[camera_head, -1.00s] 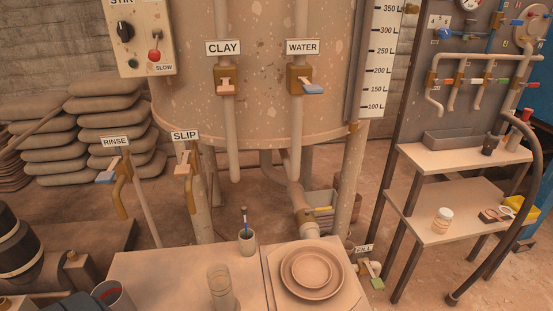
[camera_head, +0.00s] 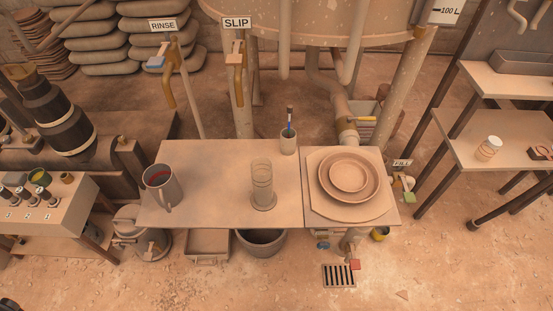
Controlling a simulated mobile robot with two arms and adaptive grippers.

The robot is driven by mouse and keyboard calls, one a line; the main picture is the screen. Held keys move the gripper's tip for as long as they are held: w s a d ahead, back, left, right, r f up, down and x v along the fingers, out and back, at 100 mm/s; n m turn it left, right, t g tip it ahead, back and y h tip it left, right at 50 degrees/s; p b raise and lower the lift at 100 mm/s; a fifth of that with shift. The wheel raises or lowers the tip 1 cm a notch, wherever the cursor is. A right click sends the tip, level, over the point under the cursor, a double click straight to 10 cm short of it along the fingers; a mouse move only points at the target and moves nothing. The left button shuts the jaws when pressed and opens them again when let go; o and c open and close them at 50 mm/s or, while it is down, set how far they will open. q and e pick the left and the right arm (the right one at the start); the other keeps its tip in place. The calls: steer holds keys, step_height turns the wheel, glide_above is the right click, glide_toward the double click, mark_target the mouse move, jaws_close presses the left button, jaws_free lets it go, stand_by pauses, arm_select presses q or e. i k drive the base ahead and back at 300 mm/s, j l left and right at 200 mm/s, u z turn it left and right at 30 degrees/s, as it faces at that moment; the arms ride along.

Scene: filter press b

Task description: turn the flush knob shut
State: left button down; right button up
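No label reading flush shows, so I cannot tell which part is the flush knob. A red piece (camera_head: 355,265) is beside the drain. A green-handled valve (camera_head: 408,197) is under the FILL label (camera_head: 402,163) at the table's right. Several dark knobs (camera_head: 22,193) stand on a low bench at the left. Neither of my grippers can be made out in the view.
The table (camera_head: 215,185) holds a grey mug (camera_head: 162,187), a clear cylinder (camera_head: 262,185), a brush cup (camera_head: 288,142) and stacked round plates (camera_head: 348,177). A bucket (camera_head: 260,243) and a tray (camera_head: 208,245) are below. The front floor is mostly clear.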

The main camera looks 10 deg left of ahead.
mark_target(323, 244)
steer(key=k+l+z, duration=0.3)
steer(key=l, duration=2.1)
steer(key=u, duration=0.05)
